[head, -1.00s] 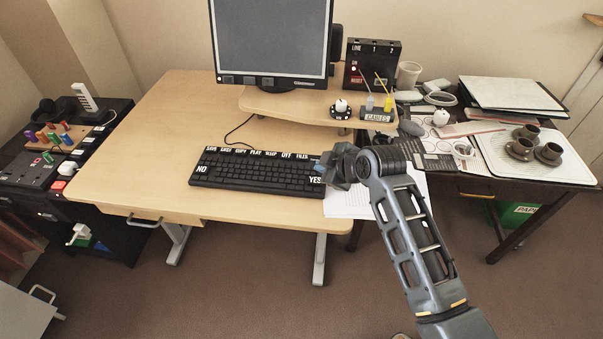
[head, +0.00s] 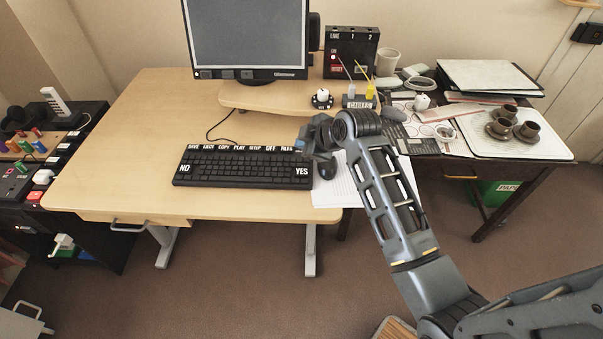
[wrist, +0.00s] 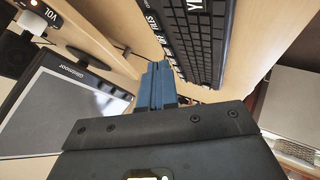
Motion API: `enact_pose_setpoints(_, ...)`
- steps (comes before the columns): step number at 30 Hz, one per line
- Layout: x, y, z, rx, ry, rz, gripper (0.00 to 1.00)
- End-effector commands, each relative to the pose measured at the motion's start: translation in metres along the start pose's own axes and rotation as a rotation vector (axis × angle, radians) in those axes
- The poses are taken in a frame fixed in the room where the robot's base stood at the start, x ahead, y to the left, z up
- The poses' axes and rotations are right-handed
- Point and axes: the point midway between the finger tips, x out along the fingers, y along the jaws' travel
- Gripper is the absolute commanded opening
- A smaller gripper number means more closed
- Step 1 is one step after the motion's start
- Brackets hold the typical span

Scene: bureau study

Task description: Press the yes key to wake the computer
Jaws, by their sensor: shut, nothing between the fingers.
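The black keyboard (head: 235,172) lies near the desk's front edge, with a white-lettered YES key (head: 302,171) at its right front corner and a NO key (head: 184,168) at its left. Part of the YES label also shows at the top of the wrist view (wrist: 196,5). My gripper (head: 304,146) is shut and empty, with its blue fingers together in the wrist view (wrist: 157,85). In the head view it appears just behind the YES key, apart from it; its exact height is unclear. The computer monitor (head: 247,35) has a plain dark grey screen.
A dark mouse (head: 326,168) and white paper (head: 345,188) lie right of the keyboard. A raised shelf (head: 255,98) stands behind it, with a black switch box (head: 352,52) at the back. Cups on a tray (head: 480,147) stand far right. The desk's left part is clear.

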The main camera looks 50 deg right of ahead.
Motion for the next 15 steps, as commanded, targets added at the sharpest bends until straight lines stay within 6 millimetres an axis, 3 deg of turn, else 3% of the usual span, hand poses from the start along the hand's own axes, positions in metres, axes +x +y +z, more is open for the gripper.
enact_pose_setpoints(15, 0.047, -0.035, 0.034, 0.0, 0.0, 0.0, 0.0)
